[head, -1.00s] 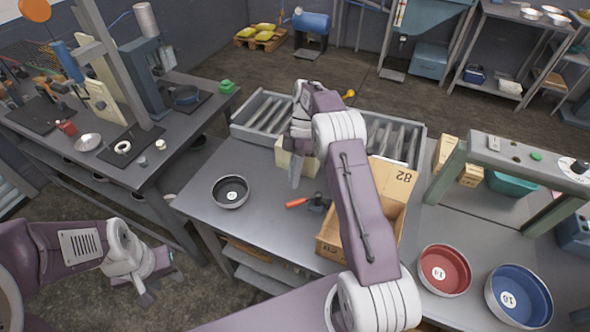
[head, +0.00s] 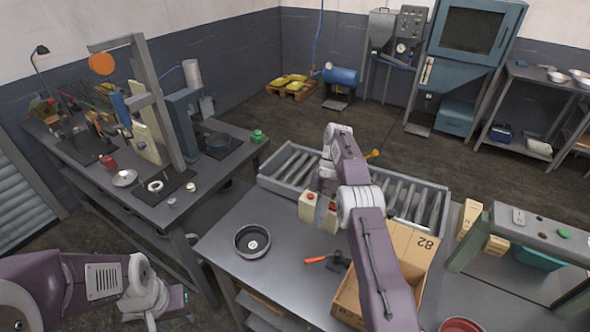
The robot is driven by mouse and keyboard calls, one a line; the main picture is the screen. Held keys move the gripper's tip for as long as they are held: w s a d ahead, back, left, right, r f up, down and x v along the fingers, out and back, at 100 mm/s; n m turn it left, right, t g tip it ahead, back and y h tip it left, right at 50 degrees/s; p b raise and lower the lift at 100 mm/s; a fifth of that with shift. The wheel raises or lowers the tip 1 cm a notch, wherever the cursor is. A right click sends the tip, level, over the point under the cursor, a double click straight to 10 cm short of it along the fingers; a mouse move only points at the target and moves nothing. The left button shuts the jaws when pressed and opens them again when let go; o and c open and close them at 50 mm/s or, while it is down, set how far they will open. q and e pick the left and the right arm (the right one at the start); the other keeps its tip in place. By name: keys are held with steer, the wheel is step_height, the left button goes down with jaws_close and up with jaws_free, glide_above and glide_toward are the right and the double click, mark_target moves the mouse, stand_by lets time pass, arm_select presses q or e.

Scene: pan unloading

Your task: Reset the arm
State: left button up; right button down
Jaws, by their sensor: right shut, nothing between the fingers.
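My right arm (head: 368,240) reaches over the middle table. Its gripper (head: 322,213) is shut and empty, pointing down in front of a cream block with red spots (head: 308,212). I cannot tell whether they touch. My left gripper (head: 184,302) hangs at the lower left, left of the middle table and apart from it. Its fingers are too small and unclear to show whether it is open. A dark round pan (head: 252,241) stands on the table, left of my right gripper.
A red-handled tool (head: 318,260) and an open cardboard box (head: 415,248) are by my right arm. A roller conveyor (head: 415,200) runs behind. A crowded workbench (head: 150,205) stands at left. A red pan (head: 460,325) shows at the bottom edge. The table's left front is clear.

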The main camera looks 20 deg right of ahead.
steer(key=s+a+f+m+t+h+b, duration=0.1)
steer(key=s+a+m+t+h, duration=0.1)
steer(key=s+m, duration=0.7)
steer(key=s+a+f+m+t+h, duration=0.1)
steer(key=s+m+t, duration=0.3)
steer(key=s+m, duration=0.6)
steer(key=shift+a+m+t+h+b, duration=0.3)
steer(key=shift+a+h+b, duration=0.1)
steer(key=shift+a, duration=0.2)
